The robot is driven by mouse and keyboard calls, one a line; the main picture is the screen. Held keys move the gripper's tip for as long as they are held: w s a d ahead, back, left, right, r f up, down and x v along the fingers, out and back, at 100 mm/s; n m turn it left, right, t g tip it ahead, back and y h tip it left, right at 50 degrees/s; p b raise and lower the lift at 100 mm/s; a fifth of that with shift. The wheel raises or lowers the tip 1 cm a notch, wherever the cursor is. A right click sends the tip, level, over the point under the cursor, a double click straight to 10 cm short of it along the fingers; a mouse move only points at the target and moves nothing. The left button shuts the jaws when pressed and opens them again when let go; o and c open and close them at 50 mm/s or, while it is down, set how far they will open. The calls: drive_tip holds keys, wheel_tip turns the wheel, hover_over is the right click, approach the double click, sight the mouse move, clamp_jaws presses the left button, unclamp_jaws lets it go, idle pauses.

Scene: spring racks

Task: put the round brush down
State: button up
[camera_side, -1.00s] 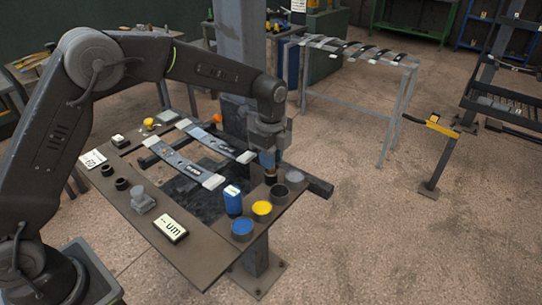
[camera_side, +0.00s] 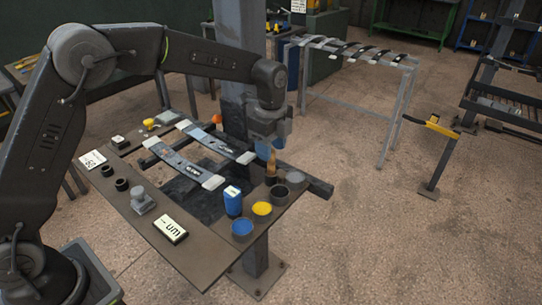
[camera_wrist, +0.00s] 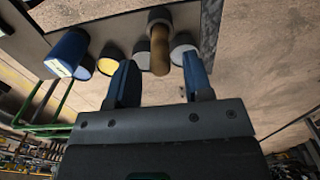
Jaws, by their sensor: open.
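The round brush (camera_side: 271,166) stands upright with its brown handle up, in a dark round holder at the right end of the work board. In the wrist view the brown handle (camera_wrist: 160,52) rises from the dark holder (camera_wrist: 160,16), and the brush's lower end is hidden inside. My gripper (camera_side: 270,150) is just above the handle's top in the side view. Its two blue fingers are spread wide in the wrist view (camera_wrist: 159,64), with the handle seen between them and clear space on both sides. It holds nothing.
Leaf springs (camera_side: 190,160) lie to the left. The space above the board is open.

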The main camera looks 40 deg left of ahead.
wheel_tip(320, 180, up, 8)
drive_tip(key=shift+f, duration=0.1)
drive_tip(key=s+a+r+n+t, duration=0.2)
drive_tip(key=s+r+n, duration=0.25)
drive_tip(key=s, duration=0.35)
drive_tip(key=s+a+r+n+t, duration=0.1)
drive_tip(key=s+a+r+n, duration=0.3)
drive_tip(key=s, duration=0.3)
drive_tip(key=s+a+f+n+t, duration=0.1)
drive_tip(key=s+f+n+t, duration=0.1)
drive_tip(key=s+f+n, duration=0.3)
drive_tip(key=s+n, duration=0.4)
drive_tip(key=s, duration=0.5)
drive_tip(key=shift+s+a+f+t, duration=0.2)
drive_tip(key=shift+s+f+t, duration=0.1)
drive_tip(key=shift+s+f, duration=0.05)
drive_tip(key=shift+n, duration=0.25)
